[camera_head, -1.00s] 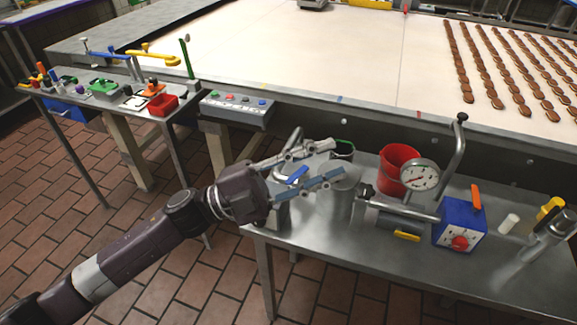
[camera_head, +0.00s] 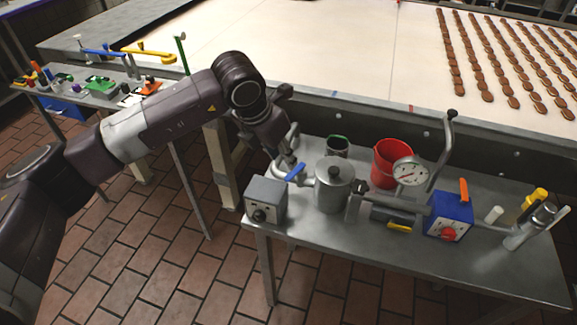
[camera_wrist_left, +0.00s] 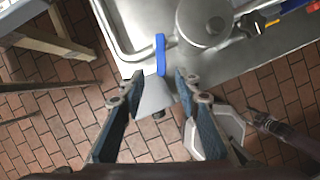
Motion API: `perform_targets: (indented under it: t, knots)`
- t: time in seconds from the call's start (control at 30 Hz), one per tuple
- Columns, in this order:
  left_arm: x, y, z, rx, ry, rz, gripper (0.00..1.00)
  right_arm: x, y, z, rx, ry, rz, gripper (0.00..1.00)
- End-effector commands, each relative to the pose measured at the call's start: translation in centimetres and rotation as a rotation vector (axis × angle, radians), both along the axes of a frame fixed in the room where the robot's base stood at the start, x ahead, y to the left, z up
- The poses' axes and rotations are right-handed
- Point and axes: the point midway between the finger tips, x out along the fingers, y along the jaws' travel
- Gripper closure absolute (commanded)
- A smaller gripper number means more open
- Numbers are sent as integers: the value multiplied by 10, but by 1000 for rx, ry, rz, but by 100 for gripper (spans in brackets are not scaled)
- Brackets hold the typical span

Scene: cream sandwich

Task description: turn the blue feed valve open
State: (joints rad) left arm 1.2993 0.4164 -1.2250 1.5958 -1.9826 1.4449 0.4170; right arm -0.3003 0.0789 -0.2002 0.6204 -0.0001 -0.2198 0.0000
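The blue feed valve handle (camera_head: 295,172) is a short blue lever on the silver pipe, left of the steel pot (camera_head: 334,185) on the metal table. It also shows in the left wrist view (camera_wrist_left: 160,54), just beyond the fingertips and roughly between their lines. My left gripper (camera_head: 287,158) reaches down from above, close to the lever; its fingertips are partly hidden in the head view. In the left wrist view the left gripper (camera_wrist_left: 157,82) is open, with a wide gap between its blue-padded fingers. I see no contact with the lever.
A grey box with a black knob (camera_head: 265,199) stands at the table's left end, near the gripper. A red bucket (camera_head: 392,163), pressure gauge (camera_head: 410,171) and blue box with red knob (camera_head: 449,217) stand to the right.

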Motion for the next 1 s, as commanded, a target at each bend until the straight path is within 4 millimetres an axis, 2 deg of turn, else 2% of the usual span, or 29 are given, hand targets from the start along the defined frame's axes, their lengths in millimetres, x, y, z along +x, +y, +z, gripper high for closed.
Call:
perform_targets:
  t: [0.33,0.5,0.83,1.0]
  knots:
    - [13,-13,-48,2,6,-1,70,0,0,18,0,1,0,60]
    - [19,-17,-64,-2,4,-1,70,0,0,22,0,1,0,60]
    - [21,-18,-70,-2,3,-2,70,0,-1,22,-1,1,0,60]
    - [21,-18,-70,-2,3,-2,87,0,-1,22,-1,1,0,60]
